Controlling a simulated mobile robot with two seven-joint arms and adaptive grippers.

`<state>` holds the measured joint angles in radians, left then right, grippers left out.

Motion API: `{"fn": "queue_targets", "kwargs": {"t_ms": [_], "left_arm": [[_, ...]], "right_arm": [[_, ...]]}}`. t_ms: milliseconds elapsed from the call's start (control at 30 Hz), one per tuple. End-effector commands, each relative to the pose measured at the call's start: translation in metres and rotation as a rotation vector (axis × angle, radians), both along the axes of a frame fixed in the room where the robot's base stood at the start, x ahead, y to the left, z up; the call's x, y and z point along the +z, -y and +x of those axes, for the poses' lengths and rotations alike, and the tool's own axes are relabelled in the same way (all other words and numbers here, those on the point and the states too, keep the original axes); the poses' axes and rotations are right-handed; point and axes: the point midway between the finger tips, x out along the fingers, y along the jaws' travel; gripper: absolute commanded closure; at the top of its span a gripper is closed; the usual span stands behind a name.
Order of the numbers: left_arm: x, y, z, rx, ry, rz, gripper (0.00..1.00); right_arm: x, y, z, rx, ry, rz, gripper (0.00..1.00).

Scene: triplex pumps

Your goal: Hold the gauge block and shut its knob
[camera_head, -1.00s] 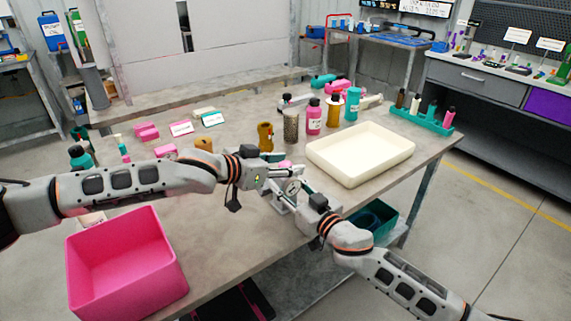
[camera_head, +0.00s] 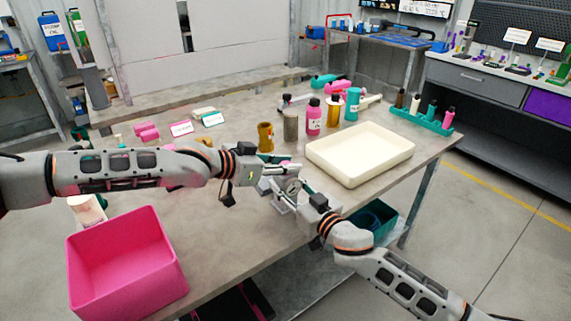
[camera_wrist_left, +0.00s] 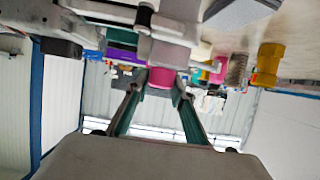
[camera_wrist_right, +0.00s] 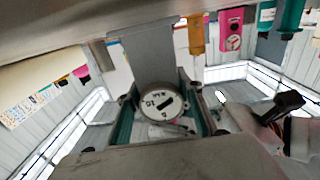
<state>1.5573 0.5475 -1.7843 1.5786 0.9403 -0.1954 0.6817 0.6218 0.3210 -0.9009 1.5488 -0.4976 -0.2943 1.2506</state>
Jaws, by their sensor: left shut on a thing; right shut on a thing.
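The gauge block (camera_head: 287,188) is a small grey block with a round white dial, near the table's front edge between my grippers. My right gripper (camera_head: 303,194) is shut on it. In the right wrist view, the dial (camera_wrist_right: 163,103) sits between my right fingers and the grey body (camera_wrist_right: 151,55) extends beyond it. My left gripper (camera_head: 279,172) is level at the block's upper side. In the left wrist view, it is shut on the pink knob (camera_wrist_left: 162,77). The knob is hidden in the head view. I cannot read the knob's exact turn.
A pink bin (camera_head: 128,262) stands at the table's front left, and a cream tray (camera_head: 361,153) lies to the right. Several bottles and cylinders, including a brass one (camera_head: 265,138) and a pink bottle (camera_head: 314,118), stand behind my grippers.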

Motion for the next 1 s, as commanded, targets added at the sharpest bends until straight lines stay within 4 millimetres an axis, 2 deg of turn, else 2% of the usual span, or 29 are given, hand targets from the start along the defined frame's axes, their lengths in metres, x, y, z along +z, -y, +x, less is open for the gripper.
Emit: {"fn": "queue_targets", "kwargs": {"t_ms": [33, 167, 567, 1000], "left_arm": [[-0.004, 0.010, -0.008, -0.036, -0.009, -0.002, 0.98], [-0.005, 0.014, -0.010, -0.088, -0.007, -0.006, 0.98], [-0.002, 0.002, -0.001, -0.212, 0.005, -0.008, 0.98], [0.001, 0.000, 0.001, -0.421, 0.006, -0.008, 0.98]], "right_arm": [[0.001, -0.002, -0.001, 0.004, 0.002, 0.002, 0.99], [0.001, -0.003, -0.001, 0.006, 0.003, 0.003, 0.99], [0.001, -0.005, -0.002, 0.009, 0.000, 0.006, 0.99], [0.000, -0.005, -0.003, 0.009, -0.001, 0.007, 0.99]]}}
